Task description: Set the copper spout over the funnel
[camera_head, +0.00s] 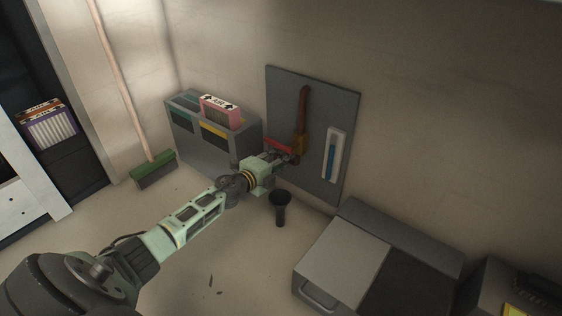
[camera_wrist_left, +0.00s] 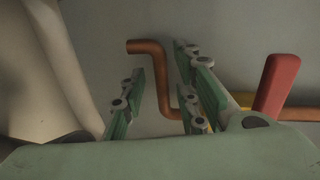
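The copper spout (camera_wrist_left: 150,47) is a bent pipe. In the left wrist view it passes between the two fingers of my left gripper (camera_wrist_left: 158,105), with gaps on both sides. In the head view my left gripper (camera_head: 290,156) is at the wall panel, just below the orange valve body (camera_head: 301,145), and hides most of the spout. The gripper is open. The dark funnel (camera_head: 280,199) stands upright below the gripper. A red lever (camera_head: 278,147) sticks out to the left of the valve; it also shows in the left wrist view (camera_wrist_left: 278,82). My right gripper is not in view.
The grey panel (camera_head: 318,100) carries a brown vertical pipe (camera_head: 303,105) and a white-and-blue gauge (camera_head: 334,155). A grey rack with a pink-framed box (camera_head: 220,111) stands left. A grey case (camera_head: 340,258) stands lower right. A green broom (camera_head: 152,168) leans at the left.

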